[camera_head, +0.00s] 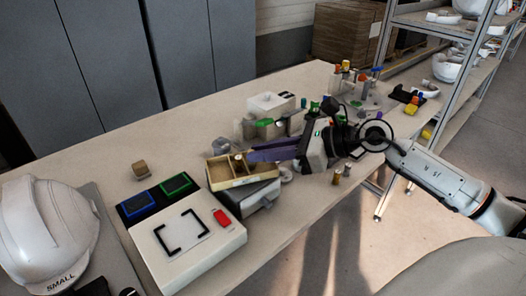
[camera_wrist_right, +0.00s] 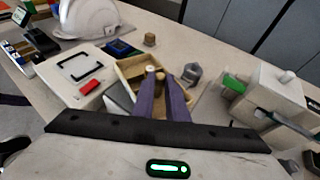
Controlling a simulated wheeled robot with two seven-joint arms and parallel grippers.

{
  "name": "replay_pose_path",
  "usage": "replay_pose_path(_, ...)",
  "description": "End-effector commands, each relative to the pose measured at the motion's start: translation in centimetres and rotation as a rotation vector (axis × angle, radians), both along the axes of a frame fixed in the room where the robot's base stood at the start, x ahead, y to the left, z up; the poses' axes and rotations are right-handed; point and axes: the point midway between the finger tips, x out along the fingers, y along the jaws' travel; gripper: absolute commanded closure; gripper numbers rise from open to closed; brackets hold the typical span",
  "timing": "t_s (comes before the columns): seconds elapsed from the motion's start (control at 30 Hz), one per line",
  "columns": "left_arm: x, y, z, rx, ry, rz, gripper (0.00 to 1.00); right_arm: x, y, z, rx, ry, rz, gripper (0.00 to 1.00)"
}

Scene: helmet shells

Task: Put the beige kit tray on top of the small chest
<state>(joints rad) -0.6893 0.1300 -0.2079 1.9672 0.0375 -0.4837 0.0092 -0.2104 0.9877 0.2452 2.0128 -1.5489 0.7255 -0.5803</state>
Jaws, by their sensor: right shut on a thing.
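The beige kit tray (camera_head: 230,184) is a shallow open box with small wooden pieces in it. It also shows in the right wrist view (camera_wrist_right: 126,80). The small chest (camera_head: 252,202), grey with a dark handle at its front, is directly beneath the tray in the head view. I cannot tell whether the tray touches its top. The fingers also show in the right wrist view (camera_wrist_right: 162,86) and hide part of the tray. My left gripper is out of view.
A white case (camera_head: 180,255) with a red block (camera_head: 222,218) lies front left of the chest. Blue and green bins (camera_head: 158,195), a wooden cube (camera_head: 140,169) and a white helmet (camera_head: 45,230) lie left. Several small parts crowd the table's far right.

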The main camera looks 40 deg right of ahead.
Motion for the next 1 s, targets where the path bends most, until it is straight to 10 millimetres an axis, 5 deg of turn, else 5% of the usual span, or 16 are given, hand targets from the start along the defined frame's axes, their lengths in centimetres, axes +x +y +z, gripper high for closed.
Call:
replay_pose_path(0.17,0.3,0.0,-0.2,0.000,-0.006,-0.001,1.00,0.0,0.0,-0.3,0.000,-0.001,0.000,1.00)
replay_pose_path(0.2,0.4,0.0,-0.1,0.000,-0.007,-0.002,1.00,0.0,0.0,-0.4,0.000,0.000,0.000,0.86)
replay_pose_path(0.3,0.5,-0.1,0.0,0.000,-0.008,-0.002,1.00,0.0,0.0,-0.3,0.000,0.000,0.000,0.69)
replay_pose_path(0.7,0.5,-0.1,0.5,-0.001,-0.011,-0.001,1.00,-0.1,-0.1,0.2,-0.001,0.001,0.000,0.69)
replay_pose_path(1.0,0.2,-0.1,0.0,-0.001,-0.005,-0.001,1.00,-3.0,-2.1,1.4,0.002,0.004,-0.001,0.69)
